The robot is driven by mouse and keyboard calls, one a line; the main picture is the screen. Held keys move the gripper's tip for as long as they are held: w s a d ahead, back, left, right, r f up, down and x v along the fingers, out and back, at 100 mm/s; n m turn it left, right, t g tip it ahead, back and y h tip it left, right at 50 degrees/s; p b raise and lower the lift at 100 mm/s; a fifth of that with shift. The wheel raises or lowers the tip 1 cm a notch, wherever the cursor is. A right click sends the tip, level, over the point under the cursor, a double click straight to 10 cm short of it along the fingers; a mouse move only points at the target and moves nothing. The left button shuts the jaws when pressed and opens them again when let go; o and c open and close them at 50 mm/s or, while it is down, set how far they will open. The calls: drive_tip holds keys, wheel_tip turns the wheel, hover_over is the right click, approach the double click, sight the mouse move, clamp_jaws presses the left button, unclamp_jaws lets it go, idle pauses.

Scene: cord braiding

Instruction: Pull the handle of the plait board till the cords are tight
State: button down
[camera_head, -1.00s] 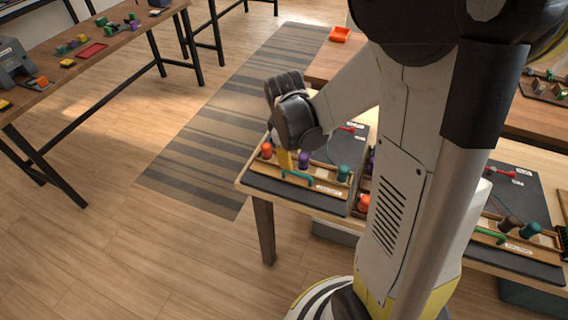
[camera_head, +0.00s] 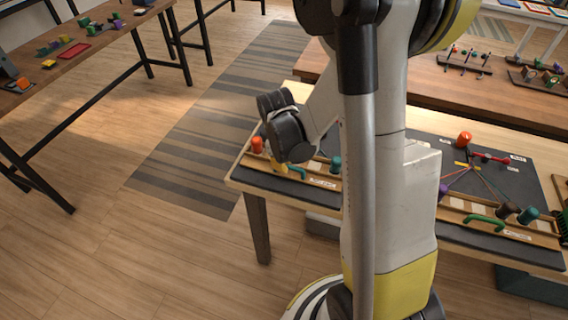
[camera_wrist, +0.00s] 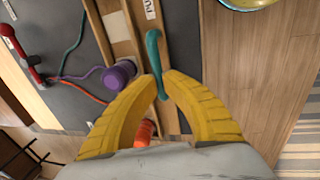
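The plait board (camera_head: 240,178) is dark, with a wooden rail, and lies on a light wooden table at the front left. Its teal handle (camera_head: 296,171) is a curved bar on the rail; it also shows in the wrist view (camera_wrist: 153,52). My gripper (camera_head: 280,168) is low over the board at this handle. In the wrist view its yellow fingers (camera_wrist: 160,78) stand apart, with the handle's near end in the gap between them. A purple spool (camera_wrist: 119,75) and an orange spool (camera_wrist: 142,131) are beside the left finger. My arm hides much of the board in the head view.
A similar board with a green handle (camera_head: 484,222) lies on the same table to the right. In the wrist view a red bar (camera_wrist: 16,50) holds cords running across the dark surface. A teal spool (camera_head: 336,165) stands right of my gripper. Open floor lies left of the table.

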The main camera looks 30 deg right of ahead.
idle(0.3)
drive_tip(key=s+a, duration=0.1)
drive_tip(key=a, duration=0.1)
drive_tip(key=s+a, duration=0.2)
drive_tip(key=shift+s, duration=0.1)
drive_tip(key=c, duration=1.5)
unclamp_jaws()
drive_tip(key=shift+o, duration=0.2)
wheel_tip(320, 180, up, 12)
drive_tip(key=s+a, duration=0.1)
drive_tip(key=shift+s+a+f, duration=0.15)
drive_tip(key=shift+a, duration=0.25)
